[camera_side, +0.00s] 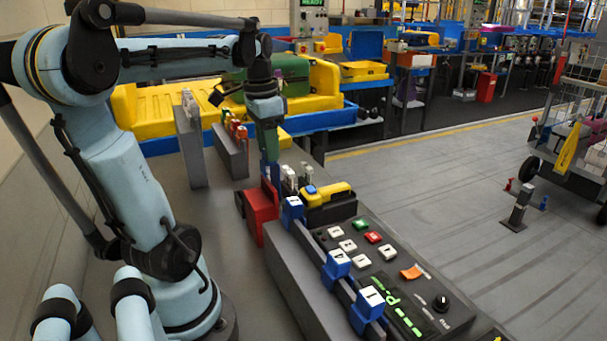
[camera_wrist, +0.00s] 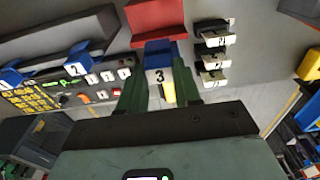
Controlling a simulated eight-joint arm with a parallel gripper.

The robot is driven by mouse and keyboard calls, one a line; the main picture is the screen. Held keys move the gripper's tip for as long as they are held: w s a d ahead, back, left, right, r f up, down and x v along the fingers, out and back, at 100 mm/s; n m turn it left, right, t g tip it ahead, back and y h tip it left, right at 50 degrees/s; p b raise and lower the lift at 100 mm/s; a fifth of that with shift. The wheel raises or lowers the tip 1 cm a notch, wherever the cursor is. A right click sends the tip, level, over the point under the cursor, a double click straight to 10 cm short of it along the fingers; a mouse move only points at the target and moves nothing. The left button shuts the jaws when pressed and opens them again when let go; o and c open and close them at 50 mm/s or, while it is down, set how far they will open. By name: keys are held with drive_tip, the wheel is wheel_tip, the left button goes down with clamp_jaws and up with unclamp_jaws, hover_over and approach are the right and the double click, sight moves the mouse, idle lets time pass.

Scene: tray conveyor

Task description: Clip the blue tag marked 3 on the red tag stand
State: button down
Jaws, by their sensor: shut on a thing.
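My gripper (camera_side: 269,150) points down and is shut on the blue tag marked 3. In the wrist view the tag (camera_wrist: 160,76) sits between the green fingers, its white label facing the camera. The red tag stand (camera_wrist: 156,18) is just beyond the tag there. In the side view the stand (camera_side: 262,212) is below my gripper; a dark blue part shows at the fingertips above it. I cannot tell whether tag and stand touch. The tag's lower part is hidden by the fingers and stand.
Blue tags marked 2 (camera_side: 337,262) and 1 (camera_side: 370,301) sit along the grey rail, with another blue piece (camera_side: 292,211) at its far end. A button panel (camera_side: 400,262) lies to the right. Several white tags (camera_wrist: 214,55) stand right of the stand in the wrist view.

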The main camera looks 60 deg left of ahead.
drive_tip(key=shift+f, duration=2.2)
drive_tip(key=c, duration=0.7)
unclamp_jaws()
